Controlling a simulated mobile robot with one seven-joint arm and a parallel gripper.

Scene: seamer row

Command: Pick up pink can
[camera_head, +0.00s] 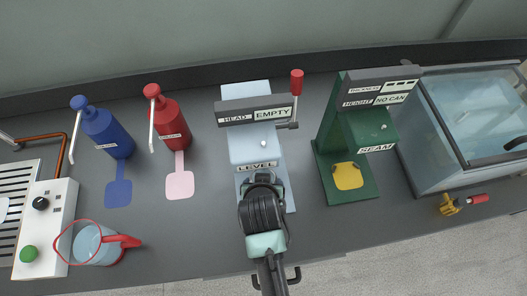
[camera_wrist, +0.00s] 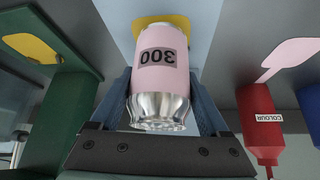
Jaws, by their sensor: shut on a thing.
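The pink can (camera_wrist: 158,72) has a silver base and top and a label reading 300. It shows in the wrist view, between the two fingers of my gripper (camera_wrist: 165,95), which is shut on it. In the head view my gripper (camera_head: 262,190) is in front of the pale blue filling stand marked HEAD EMPTY and LEVEL (camera_head: 255,148), and my wrist hides the can. A yellow pad (camera_wrist: 160,20) shows just beyond the can in the wrist view; I cannot tell whether the can touches it.
A green seamer (camera_head: 328,160) with a yellow pad stands to the right, beside a glass-lidded box (camera_head: 465,115). Red (camera_head: 172,118) and blue (camera_head: 108,130) pump bottles stand left. A jug with a red handle (camera_head: 95,243) is at front left. Bare counter (camera_head: 190,235) lies between jug and gripper.

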